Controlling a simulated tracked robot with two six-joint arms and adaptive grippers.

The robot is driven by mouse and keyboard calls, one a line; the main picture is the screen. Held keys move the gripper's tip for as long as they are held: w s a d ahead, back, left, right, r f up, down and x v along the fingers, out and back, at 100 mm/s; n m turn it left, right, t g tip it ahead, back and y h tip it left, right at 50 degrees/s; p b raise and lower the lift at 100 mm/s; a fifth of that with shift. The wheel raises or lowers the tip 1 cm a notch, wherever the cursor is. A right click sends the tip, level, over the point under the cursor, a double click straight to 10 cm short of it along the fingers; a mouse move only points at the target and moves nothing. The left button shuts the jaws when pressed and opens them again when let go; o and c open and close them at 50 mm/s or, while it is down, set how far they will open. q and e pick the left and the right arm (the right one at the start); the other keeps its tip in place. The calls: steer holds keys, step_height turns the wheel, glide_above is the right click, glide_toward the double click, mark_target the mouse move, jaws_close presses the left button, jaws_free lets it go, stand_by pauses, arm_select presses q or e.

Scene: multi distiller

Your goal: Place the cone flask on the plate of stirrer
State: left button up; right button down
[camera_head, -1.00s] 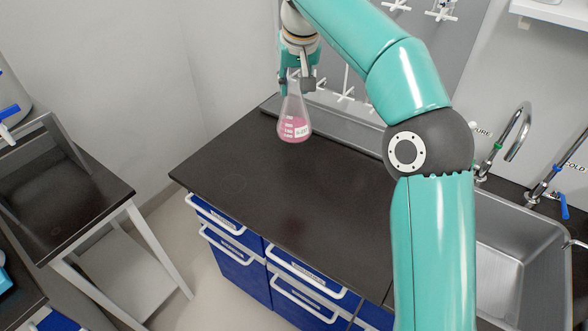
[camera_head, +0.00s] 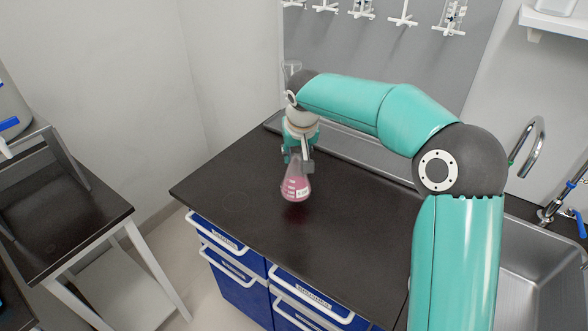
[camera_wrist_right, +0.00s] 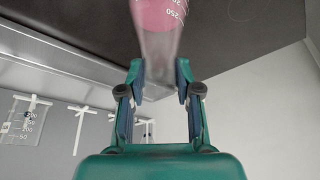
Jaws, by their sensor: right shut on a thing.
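The cone flask (camera_head: 296,186) holds pink liquid and hangs upright below my right gripper (camera_head: 298,157) in the head view. My right gripper is shut on its neck. The flask is above the dark countertop, with a dim reddish patch on the surface under it; the exact gap is hard to tell. In the right wrist view the flask (camera_wrist_right: 160,40) is between the fingers of my right gripper (camera_wrist_right: 160,88). My left gripper is not in view. No stirrer plate can be made out in these frames.
The dark countertop (camera_head: 250,200) is clear around the flask. A sink (camera_head: 535,270) with a tap (camera_head: 530,145) lies at the right. A pegboard (camera_head: 385,60) with white pegs stands behind. A separate dark-topped table (camera_head: 90,215) is at the left.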

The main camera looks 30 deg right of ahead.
mark_target(296, 172)
steer(key=shift+f, duration=2.15)
steer(key=shift+f, duration=0.15)
steer(key=c, duration=0.8)
jaws_free()
